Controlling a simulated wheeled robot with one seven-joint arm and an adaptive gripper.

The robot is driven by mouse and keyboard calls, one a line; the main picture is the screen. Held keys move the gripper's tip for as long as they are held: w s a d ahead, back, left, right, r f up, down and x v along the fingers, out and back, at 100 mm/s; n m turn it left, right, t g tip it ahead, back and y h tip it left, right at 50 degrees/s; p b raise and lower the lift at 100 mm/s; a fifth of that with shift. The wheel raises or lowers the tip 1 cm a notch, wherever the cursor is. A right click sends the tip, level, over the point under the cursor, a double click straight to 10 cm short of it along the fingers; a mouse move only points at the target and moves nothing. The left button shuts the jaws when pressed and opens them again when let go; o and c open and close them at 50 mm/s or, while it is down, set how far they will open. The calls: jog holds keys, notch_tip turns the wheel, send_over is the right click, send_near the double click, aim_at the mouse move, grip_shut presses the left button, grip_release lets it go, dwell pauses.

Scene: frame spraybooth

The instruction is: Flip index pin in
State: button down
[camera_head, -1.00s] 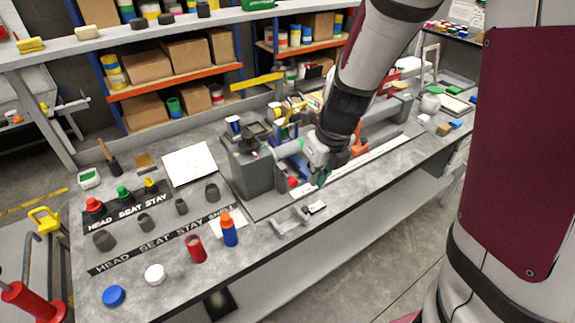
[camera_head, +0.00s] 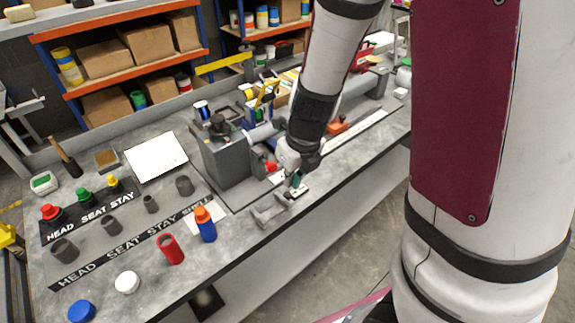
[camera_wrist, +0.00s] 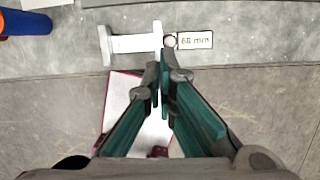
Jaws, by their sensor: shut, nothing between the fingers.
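My gripper (camera_head: 296,181) is shut and empty, held low over the front edge of the bench beside the right end of a grey bracket (camera_head: 267,213). In the wrist view its teal fingers (camera_wrist: 161,76) meet just below that bracket (camera_wrist: 135,43) and its 68 mm label (camera_wrist: 194,41). I cannot tell whether they touch it. A grey machine block (camera_head: 226,160) stands behind and to the left of my gripper, with a small red knob (camera_head: 271,167) at its base. I cannot clearly make out an index pin.
An orange-capped blue bottle (camera_head: 205,224) and a red cup (camera_head: 171,249) stand left of the bracket. Several grey cups stand on labelled black strips. A white sheet (camera_head: 156,156) lies at the back. Open floor lies in front of the bench.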

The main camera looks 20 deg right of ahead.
aim_at(274, 168)
jog(key=w+f, duration=0.2)
jog(key=shift+w+a+b, duration=0.3)
jog(key=shift+a, duration=0.05)
jog(key=shift+w+a+r, duration=0.1)
jog(key=shift+w+a, duration=0.1)
jog(key=shift+w, duration=0.65)
jog(key=shift+w+a+r+p, duration=0.1)
jog(key=shift+w+a+p, duration=0.1)
jog(key=shift+w+p, duration=0.3)
jog(key=shift+w+a, duration=0.15)
jog(key=shift+w, duration=0.4)
jog(key=shift+s, duration=0.1)
